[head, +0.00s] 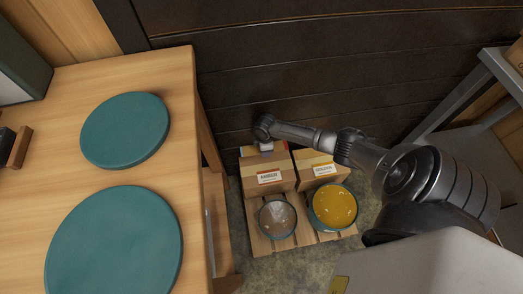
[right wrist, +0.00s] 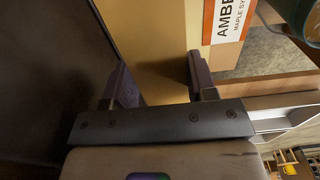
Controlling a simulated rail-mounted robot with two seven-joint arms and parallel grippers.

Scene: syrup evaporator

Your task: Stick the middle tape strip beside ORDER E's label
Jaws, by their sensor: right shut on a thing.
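My right gripper (head: 266,146) reaches down to the back left of the cardboard box labelled AMBER (head: 282,169). In the right wrist view its fingers (right wrist: 160,80) stand apart with a shaded brown patch between them. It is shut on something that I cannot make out. The AMBER label (right wrist: 231,18) shows right of the fingers, on the box's cardboard (right wrist: 155,25). Small red and bluish patches show behind the box near the gripper. I cannot make out any tape strip or an ORDER E label. My left gripper is not in view.
A second labelled box (head: 318,166) stands to the right. A clear-topped round container (head: 277,218) and a yellow-filled bowl (head: 334,206) sit before the boxes on a wooden pallet (head: 258,243). Two teal discs (head: 125,130) (head: 115,245) lie on the wooden table (head: 180,75). A dark plank wall (head: 330,60) stands behind.

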